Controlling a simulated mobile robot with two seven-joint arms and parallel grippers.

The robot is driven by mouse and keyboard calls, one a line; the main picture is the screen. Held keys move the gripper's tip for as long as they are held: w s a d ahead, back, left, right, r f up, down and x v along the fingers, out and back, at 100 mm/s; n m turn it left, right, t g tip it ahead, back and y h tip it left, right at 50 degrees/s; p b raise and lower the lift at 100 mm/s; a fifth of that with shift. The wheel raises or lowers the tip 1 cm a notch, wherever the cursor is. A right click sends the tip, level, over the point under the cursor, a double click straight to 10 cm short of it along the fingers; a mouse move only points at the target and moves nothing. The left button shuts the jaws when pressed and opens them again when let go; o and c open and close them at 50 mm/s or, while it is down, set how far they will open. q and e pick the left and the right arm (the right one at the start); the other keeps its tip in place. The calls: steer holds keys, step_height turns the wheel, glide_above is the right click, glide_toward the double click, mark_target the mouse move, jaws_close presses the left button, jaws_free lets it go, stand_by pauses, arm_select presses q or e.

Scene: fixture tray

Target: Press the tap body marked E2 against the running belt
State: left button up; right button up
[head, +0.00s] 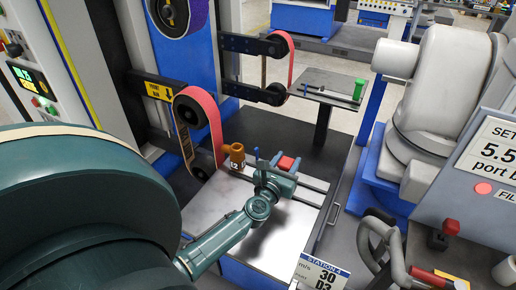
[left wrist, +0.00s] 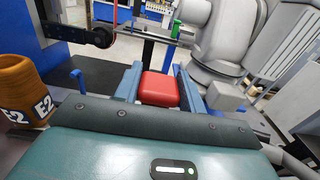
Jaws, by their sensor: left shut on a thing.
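The tap body marked E2 (head: 237,153), orange-brown with a white label, stands upright at the back left of the metal plate, close to the belt's lower end. It also shows large at the left edge of the left wrist view (left wrist: 20,88). The pink-red belt (head: 214,122) runs round black wheels behind it; I cannot tell its motion. My left gripper (head: 281,168) is right of the tap body, apart from it. Its blue-grey fingers are shut on a red block (left wrist: 158,89). A small blue lever (left wrist: 77,79) shows left of the fingers. My right gripper is not in view.
A second belt unit (head: 291,62) stands behind, with a small side table (head: 325,84) bearing a green object (head: 359,89). A big light-grey machine (head: 435,95) and a control panel (head: 495,160) bound the right. The metal plate (head: 225,205) is bare at its front left.

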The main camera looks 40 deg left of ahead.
arm_select(q)
steer(key=shift+s+a+b, duration=0.25)
steer(key=shift+a+b, duration=0.1)
steer(key=shift+a, duration=0.65)
stand_by(1.0)
stand_by(1.7)
steer(key=shift+w+d+f, duration=0.1)
steer(key=shift+w+d, duration=0.1)
steer(key=shift+d, duration=0.65)
steer(key=w+d, duration=0.2)
steer(key=d, duration=0.5)
steer(key=shift+d, duration=0.35)
steer(key=shift+d+b, duration=0.3)
steer(key=o, duration=1.4)
steer(key=shift+w+a, duration=0.1)
